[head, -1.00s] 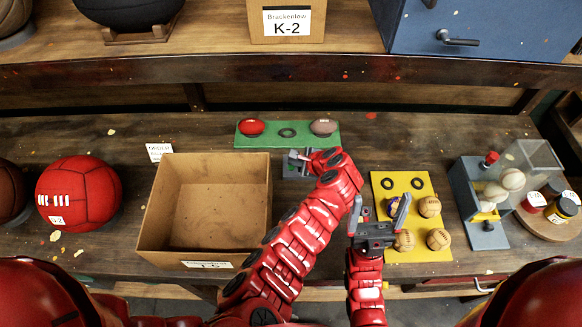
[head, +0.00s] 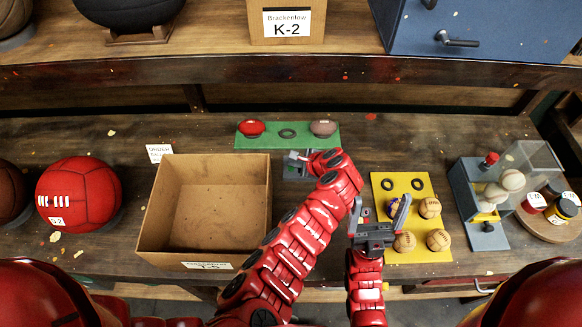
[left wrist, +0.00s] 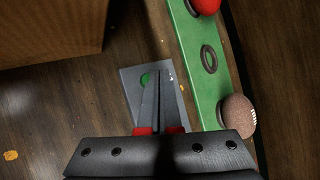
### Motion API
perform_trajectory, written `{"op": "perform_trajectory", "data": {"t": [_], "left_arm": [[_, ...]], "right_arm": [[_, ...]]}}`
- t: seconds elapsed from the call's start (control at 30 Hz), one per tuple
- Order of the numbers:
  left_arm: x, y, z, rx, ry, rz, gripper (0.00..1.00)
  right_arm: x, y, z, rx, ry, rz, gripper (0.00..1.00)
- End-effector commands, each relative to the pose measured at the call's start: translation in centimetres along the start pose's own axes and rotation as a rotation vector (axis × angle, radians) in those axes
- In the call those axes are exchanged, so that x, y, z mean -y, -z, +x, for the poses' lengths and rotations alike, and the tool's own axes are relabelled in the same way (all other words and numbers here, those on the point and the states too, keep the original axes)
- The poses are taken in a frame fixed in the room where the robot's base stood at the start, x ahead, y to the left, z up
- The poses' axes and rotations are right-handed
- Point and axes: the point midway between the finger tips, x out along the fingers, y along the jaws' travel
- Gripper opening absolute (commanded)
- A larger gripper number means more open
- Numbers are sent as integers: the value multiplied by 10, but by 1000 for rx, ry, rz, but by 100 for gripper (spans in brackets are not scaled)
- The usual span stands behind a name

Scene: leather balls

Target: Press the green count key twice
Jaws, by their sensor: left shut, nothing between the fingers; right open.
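The green count key (left wrist: 145,79) is a small round green button on a grey plate (left wrist: 133,74) in the left wrist view. My left gripper (left wrist: 160,74) is shut and empty, with its fingertips over the plate just right of the key. I cannot tell whether they touch the plate. In the head view the left gripper (head: 296,157) is at the front edge of the green board, over the grey unit (head: 290,173), and the arm hides the key. My right gripper (head: 377,222) is open, its fingers at the left part of the yellow board.
The green board (head: 262,141) holds a red and a brown ball. An open cardboard box (head: 205,205) stands left of my left arm. The yellow board (head: 400,255) carries several balls. A grey dispenser (head: 463,190) stands at the right, a red ball (head: 85,190) at the left.

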Motion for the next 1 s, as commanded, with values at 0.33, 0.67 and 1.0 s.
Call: {"op": "perform_trajectory", "data": {"t": [0.33,0.67,1.0], "left_arm": [[0,0,0,0,0,0,0],[0,0,0,0,0,0,0],[-5,5,6,-1,-1,0,0]], "right_arm": [[0,0,0,0,0,0,91],[0,0,0,0,0,0,91],[0,-1,-7,0,0,0,91]]}}
